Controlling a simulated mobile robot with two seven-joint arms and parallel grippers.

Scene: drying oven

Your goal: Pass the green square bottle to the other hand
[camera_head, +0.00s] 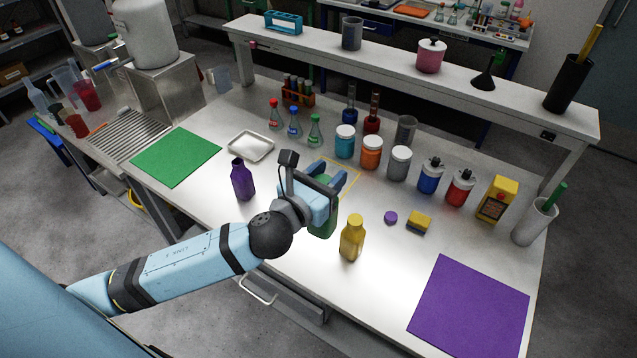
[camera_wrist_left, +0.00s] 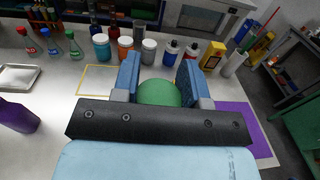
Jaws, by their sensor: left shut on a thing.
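The green square bottle (camera_head: 323,222) is at the middle of the bench, partly hidden behind my left gripper (camera_head: 337,183). My left gripper is shut on it. In the left wrist view the green top of the bottle (camera_wrist_left: 160,94) shows between the two blue fingers, and its lower part is hidden. I cannot tell whether the bottle touches the bench. My right gripper is in neither view.
A purple bottle (camera_head: 243,181) stands left of the gripper and a yellow bottle (camera_head: 351,238) right of it. Several jars and flasks stand behind. A green mat (camera_head: 175,157) lies left and a purple mat (camera_head: 470,308) right.

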